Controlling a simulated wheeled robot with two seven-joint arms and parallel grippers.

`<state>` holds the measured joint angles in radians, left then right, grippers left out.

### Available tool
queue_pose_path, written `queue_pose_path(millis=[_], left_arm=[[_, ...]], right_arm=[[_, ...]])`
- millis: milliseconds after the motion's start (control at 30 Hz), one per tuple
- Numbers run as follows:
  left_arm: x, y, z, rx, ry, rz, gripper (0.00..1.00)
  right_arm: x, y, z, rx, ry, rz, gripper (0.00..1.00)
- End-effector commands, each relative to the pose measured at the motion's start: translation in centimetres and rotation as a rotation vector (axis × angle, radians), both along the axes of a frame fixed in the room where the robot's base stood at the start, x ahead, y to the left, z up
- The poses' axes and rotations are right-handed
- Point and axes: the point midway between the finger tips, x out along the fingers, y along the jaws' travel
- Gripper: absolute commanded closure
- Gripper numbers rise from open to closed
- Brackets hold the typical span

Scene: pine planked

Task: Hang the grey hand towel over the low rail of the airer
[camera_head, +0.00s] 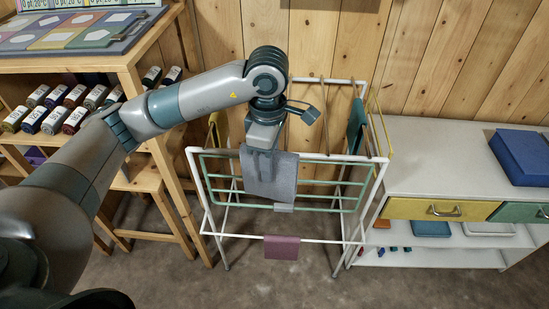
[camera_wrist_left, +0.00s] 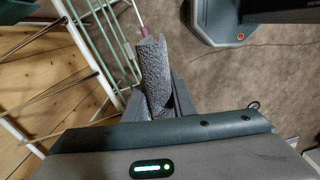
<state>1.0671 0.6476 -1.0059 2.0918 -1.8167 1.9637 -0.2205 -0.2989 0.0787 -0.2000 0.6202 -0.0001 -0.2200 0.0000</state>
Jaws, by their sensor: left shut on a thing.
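The grey hand towel (camera_head: 282,178) hangs from my left gripper (camera_head: 262,172) in front of the airer's upper part. My left gripper is shut on it. In the left wrist view the towel (camera_wrist_left: 154,70) is a bunched grey roll between the fingers (camera_wrist_left: 160,103). The airer (camera_head: 199,185) has a white frame and green rails. Its low white front rail (camera_head: 323,241) carries a small mauve cloth (camera_head: 281,248) near the middle and is bare to either side. The towel appears above and apart from this rail. My right gripper is out of view.
A teal cloth (camera_head: 356,126) hangs at the airer's back right. A white cabinet (camera_head: 430,160) with a blue box (camera_head: 522,156) stands to the right. A wooden shelf unit (camera_head: 140,100) with several bottles stands left. Open floor (camera_head: 300,285) lies in front.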

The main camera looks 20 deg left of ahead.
Motion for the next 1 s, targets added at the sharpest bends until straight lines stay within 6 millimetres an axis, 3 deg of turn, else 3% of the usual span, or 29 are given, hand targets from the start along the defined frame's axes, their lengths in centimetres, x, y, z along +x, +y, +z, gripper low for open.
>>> queue_pose_path(millis=[700, 1000], left_arm=[[-4.6, 1.7, -4.4, 0.007, 0.003, -1.358, 0.89], [-5.5, 2.0, -5.0, 0.008, 0.004, -1.624, 0.89]], right_arm=[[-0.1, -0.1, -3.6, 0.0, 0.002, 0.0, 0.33], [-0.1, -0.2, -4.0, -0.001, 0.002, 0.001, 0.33]])
